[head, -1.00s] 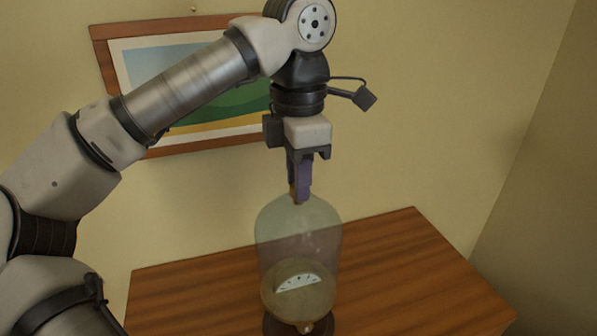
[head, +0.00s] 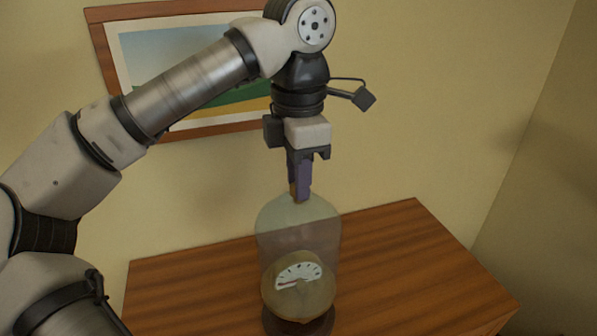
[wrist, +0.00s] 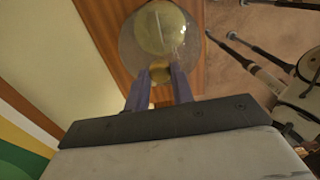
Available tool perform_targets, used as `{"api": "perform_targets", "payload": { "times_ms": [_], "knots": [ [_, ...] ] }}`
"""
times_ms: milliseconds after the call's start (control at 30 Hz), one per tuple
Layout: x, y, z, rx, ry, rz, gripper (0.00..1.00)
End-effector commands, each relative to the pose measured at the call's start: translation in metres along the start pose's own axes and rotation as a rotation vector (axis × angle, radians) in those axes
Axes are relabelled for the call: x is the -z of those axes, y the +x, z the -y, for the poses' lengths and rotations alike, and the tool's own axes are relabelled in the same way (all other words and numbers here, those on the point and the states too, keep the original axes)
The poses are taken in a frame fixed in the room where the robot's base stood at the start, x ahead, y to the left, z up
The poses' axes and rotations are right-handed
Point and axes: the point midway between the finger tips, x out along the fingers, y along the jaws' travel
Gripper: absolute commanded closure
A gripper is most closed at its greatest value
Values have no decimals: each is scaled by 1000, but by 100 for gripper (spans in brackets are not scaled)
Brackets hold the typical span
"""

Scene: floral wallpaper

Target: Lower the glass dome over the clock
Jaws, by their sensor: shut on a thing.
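The clear glass dome (head: 298,220) hangs upright from my gripper (head: 300,198), which is shut on the knob at its top. In the wrist view my gripper (wrist: 160,82) has its purple fingers on either side of the brass-coloured knob (wrist: 160,73), with the dome (wrist: 132,45) beyond. The clock (head: 299,275), with a pale dial and yellowish body, shows through the glass, over a dark round base (head: 298,325). Dome and clock overlap in the head view. I cannot tell how far the rim is above the base.
The wooden table (head: 410,260) is bare to the left and right of the clock. A framed picture (head: 190,70) hangs on the wall behind my arm. The table's right edge is near the side wall.

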Motion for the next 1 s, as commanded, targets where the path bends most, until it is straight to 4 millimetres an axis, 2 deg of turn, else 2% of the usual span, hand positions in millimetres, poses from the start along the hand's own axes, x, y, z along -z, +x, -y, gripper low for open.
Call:
{"api": "perform_targets", "payload": {
  "times_ms": [300, 733, 1000],
  "knots": [
    [0, 18, 0, 0, 0, 1, 100],
    [0, 19, 0, 0, 0, 0, 100],
    [0, 31, 0, 0, 0, 0, 100]
  ]
}}
